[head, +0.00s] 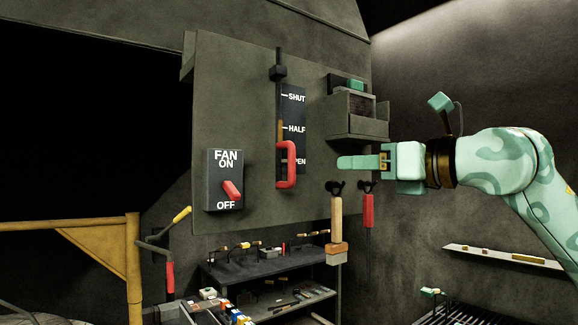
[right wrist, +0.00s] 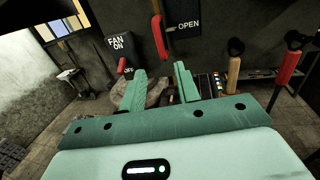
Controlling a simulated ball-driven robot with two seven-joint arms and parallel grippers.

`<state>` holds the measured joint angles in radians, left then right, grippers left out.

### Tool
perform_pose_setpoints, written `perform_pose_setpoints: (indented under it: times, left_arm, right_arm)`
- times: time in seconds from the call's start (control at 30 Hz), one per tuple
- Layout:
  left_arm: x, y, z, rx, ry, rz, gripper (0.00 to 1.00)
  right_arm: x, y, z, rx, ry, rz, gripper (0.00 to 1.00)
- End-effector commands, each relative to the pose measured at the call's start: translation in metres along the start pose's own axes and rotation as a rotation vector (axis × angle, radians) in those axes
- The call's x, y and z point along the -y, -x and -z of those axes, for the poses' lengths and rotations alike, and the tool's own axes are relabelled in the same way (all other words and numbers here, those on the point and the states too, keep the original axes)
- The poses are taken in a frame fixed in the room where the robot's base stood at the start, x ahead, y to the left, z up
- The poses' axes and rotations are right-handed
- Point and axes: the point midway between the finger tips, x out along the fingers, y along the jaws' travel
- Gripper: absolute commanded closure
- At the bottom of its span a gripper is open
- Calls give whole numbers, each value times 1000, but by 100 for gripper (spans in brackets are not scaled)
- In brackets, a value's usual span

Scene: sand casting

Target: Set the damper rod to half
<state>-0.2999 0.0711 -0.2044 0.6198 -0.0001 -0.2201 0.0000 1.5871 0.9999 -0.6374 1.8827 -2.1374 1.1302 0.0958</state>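The damper rod (head: 279,110) runs vertically on the grey wall panel, with a red handle (head: 288,165) at its lower end. The handle is beside the OPEN mark of the black scale plate (head: 295,112), which reads SHUT, HALF, OPEN from top to bottom. My right gripper (head: 342,162) is to the right of the handle, apart from it, with its fingers pointing left. In the right wrist view its two green fingers (right wrist: 161,85) are spread with nothing between them, and the red handle (right wrist: 160,36) shows above and beyond them. My left gripper is not in view.
A fan switch (head: 223,180) with a red lever is left of the rod. A small box (head: 357,115) is fixed upper right. A wooden-handled brush (head: 337,225) and a red-handled tool (head: 368,212) hang on hooks below my right gripper. A shelf (head: 265,268) of tools stands lower down.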

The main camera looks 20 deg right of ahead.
Motion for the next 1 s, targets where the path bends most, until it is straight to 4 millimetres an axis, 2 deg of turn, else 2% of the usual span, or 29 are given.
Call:
perform_pose_setpoints:
  times: [0.3,0.5,0.7,1.0]
  left_arm:
    - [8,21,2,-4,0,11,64]
    - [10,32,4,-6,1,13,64]
    - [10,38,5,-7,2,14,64]
    - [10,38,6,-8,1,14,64]
  right_arm:
    - [-2,-79,-3,-4,0,-3,68]
    - [-2,-122,-2,-3,4,-1,68]
    - [-1,-143,0,-3,4,0,68]
    - [0,-147,2,-3,5,1,68]
